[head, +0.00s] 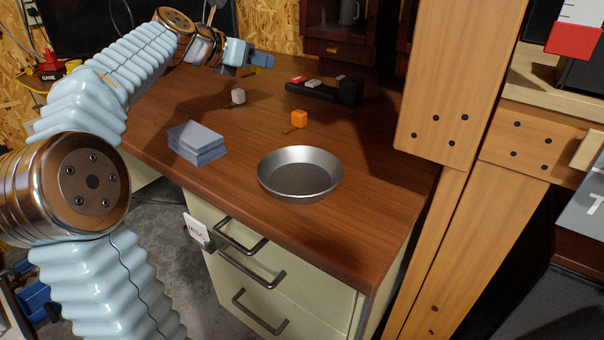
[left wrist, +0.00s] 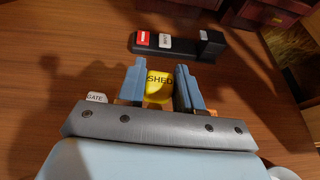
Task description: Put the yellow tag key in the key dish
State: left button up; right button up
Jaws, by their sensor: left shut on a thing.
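The yellow tag key shows in the left wrist view as a yellow tag (left wrist: 159,86) marked SHED, between my two blue fingers. In the head view only a small bit of yellow (head: 257,70) shows under the fingers. My left gripper (head: 262,61) is shut on it at the far side of the bench; it also shows in the left wrist view (left wrist: 160,85). The key's metal part is hidden, and I cannot tell its height above the wood. The key dish, a round grey metal bowl (head: 300,178), stands empty nearer the front edge. My right gripper is not in view.
A white tag (head: 238,96), marked GATE in the left wrist view (left wrist: 97,97), and an orange tag key (head: 299,118) lie on the bench (head: 240,195). A grey-blue stack (head: 197,142) sits left of the dish. A black holder (head: 312,91) stands behind. A wooden post (head: 455,75) rises right.

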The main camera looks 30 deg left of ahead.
aim_at(301, 180)
jog(key=k+j, duration=0.1)
jog(key=k, duration=0.4)
jog(key=k+j, duration=0.15)
jog(key=k, duration=0.35)
jog(key=k+j, duration=0.1)
jog(key=k, duration=0.4)
